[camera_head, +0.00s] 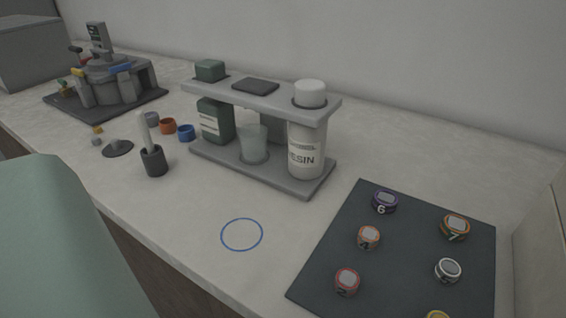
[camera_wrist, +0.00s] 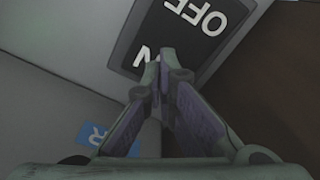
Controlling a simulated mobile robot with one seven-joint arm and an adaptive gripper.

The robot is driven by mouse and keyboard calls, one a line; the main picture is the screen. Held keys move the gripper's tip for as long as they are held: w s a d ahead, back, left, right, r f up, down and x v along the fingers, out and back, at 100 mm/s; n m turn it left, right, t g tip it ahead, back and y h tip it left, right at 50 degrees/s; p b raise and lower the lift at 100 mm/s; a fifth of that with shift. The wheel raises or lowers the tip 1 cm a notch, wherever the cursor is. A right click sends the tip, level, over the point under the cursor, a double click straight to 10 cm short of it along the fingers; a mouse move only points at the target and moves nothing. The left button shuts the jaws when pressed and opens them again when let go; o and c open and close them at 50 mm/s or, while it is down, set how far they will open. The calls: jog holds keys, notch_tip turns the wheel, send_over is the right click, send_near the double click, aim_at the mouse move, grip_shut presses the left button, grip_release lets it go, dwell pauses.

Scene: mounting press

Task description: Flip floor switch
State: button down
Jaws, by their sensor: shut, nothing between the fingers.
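In the wrist view, the floor switch (camera_wrist: 172,36) is a dark panel with large white letters. It reads "OFF" upside down, and part of a second word, ending in "N", shows below. My gripper (camera_wrist: 160,62) is shut and empty, with its fingertips over the second word's edge of the panel. The tips hide part of that word. I cannot tell whether they touch the panel. The switch and my gripper are not in the head view.
In the wrist view, a grey box side (camera_wrist: 60,50) and a blue label with an "R" (camera_wrist: 93,134) lie to the left, and a dark brown surface (camera_wrist: 285,75) to the right. The head view shows a bench with a bottle rack (camera_head: 262,178) and a dark mat (camera_head: 400,262) with numbered pieces.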

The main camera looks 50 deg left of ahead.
notch_tip(320, 180, up, 7)
jog(key=p, duration=0.5)
jog(key=shift+f+p, duration=0.15)
jog(key=shift+p, duration=0.2)
dwell(0.3)
